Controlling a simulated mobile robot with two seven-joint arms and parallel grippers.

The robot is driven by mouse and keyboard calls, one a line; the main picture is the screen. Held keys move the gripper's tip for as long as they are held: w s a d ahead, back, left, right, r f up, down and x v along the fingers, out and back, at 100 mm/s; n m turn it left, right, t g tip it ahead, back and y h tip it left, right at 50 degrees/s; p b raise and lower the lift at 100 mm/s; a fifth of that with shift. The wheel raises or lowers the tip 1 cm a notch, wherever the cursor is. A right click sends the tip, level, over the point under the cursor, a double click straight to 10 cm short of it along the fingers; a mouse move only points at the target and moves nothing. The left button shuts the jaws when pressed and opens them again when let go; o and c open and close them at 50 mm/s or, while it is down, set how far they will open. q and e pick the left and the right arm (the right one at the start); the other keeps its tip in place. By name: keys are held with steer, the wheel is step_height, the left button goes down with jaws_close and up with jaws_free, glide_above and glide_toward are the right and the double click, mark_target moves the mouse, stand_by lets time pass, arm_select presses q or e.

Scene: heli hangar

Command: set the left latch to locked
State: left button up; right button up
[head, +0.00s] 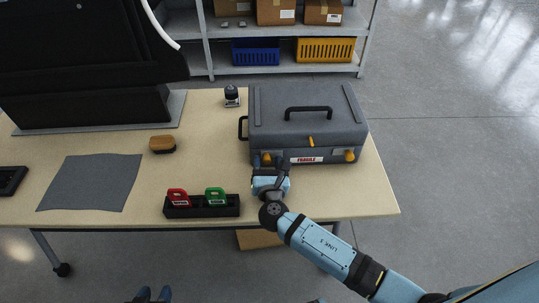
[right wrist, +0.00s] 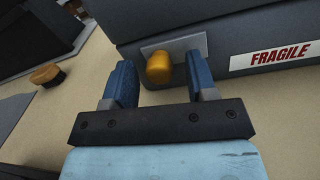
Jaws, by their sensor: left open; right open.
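A grey case (head: 308,120) stands on the table at the right. Its left latch (head: 266,158) is an orange knob on a light plate at the lower left of the front face. It shows close up in the right wrist view (right wrist: 159,67). My right gripper (head: 271,166) is open in front of this latch, its blue fingers on either side of the knob with gaps. I cannot tell whether they touch it. The right latch (head: 350,155) is also orange. My left gripper (head: 153,296) is open and empty at the bottom edge, away from the case.
A black holder (head: 202,211) with a red tag (head: 178,196) and a green tag (head: 216,195) sits at the table's front edge. A brush (head: 162,144), a grey cloth (head: 91,182) and a small dark-topped object (head: 231,95) lie left of the case. Shelves stand behind.

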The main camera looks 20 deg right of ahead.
arm_select(q)
steer(key=shift+w+d, duration=0.15)
steer(key=shift+w, duration=0.05)
arm_select(e)
steer(key=shift+w, duration=0.15)
arm_select(q)
steer(key=shift+s, duration=0.1)
arm_select(e)
jaws_close()
steer(key=shift+s+d+r+p, duration=0.1)
steer(key=shift+s+d+p, duration=0.2)
steer(key=shift+d, duration=0.4)
steer(key=shift+s+d+r+p, duration=0.15)
steer(key=shift+d+p, duration=0.1)
steer(key=shift+d, duration=0.45)
steer(key=shift+d+f, duration=0.15)
steer(key=shift+d, duration=0.15)
steer(key=shift+c, duration=2.2)
jaws_free()
steer(key=o, duration=0.4)
steer(key=shift+d+f, duration=0.1)
arm_select(q)
steer(key=shift+r, duration=0.2)
arm_select(e)
steer(key=shift+o, duration=0.2)
